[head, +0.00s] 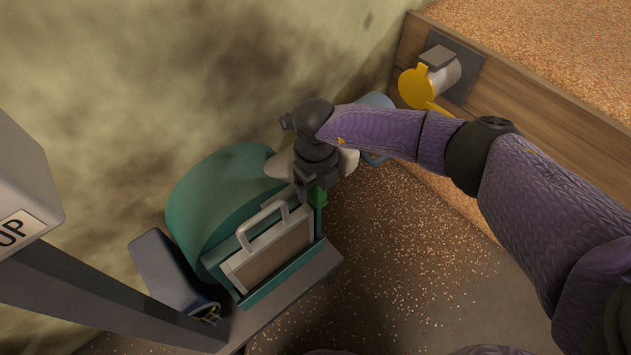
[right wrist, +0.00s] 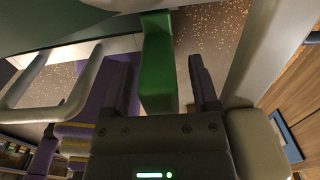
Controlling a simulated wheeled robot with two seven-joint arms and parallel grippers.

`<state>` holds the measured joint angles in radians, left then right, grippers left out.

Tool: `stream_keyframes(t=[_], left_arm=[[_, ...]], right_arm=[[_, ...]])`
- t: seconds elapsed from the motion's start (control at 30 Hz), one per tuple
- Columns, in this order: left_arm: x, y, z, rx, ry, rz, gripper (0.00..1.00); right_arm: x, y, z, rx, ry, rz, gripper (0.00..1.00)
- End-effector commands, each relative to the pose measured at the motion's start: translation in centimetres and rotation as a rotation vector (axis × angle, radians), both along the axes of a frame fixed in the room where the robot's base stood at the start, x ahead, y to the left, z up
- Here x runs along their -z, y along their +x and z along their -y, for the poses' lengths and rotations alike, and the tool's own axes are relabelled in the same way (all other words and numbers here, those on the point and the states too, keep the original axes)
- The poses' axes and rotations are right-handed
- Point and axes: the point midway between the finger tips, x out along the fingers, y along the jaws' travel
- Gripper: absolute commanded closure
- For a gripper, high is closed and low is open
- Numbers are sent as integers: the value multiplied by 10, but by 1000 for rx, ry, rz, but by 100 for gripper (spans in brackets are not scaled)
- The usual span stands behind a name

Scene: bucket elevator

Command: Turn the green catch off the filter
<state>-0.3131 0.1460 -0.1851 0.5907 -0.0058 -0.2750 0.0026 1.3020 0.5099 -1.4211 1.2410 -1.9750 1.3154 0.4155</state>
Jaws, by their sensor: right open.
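The green catch (head: 320,197) stands upright at the right end of the filter (head: 270,250), a framed panel with a pale handle in a teal housing (head: 222,195). My right gripper (head: 309,195) points down at the catch and partly covers it. In the right wrist view the green catch (right wrist: 157,65) lies between the two dark, open fingers of my right gripper (right wrist: 163,75). A gap shows beside the right finger; contact at the left finger is unclear. The filter's handle (right wrist: 38,82) shows at left there. My left gripper is not in view.
A socket with a yellow cap (head: 420,85) sits on the wooden wall at upper right. Grain is scattered on the floor (head: 390,250) right of the housing, which is otherwise open.

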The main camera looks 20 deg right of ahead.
Motion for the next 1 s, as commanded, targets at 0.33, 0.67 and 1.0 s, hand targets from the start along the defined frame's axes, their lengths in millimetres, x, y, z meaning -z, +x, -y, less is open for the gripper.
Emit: stream_keyframes(t=[0.33, 0.67, 1.0], left_arm=[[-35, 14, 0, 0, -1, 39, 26], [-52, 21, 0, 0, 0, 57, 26], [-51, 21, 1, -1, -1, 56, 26]], right_arm=[[-63, 1, 0, -1, 0, 9, 24], [-100, 0, 0, 0, 0, 0, 24], [-99, 0, 0, 0, 0, 0, 24]])
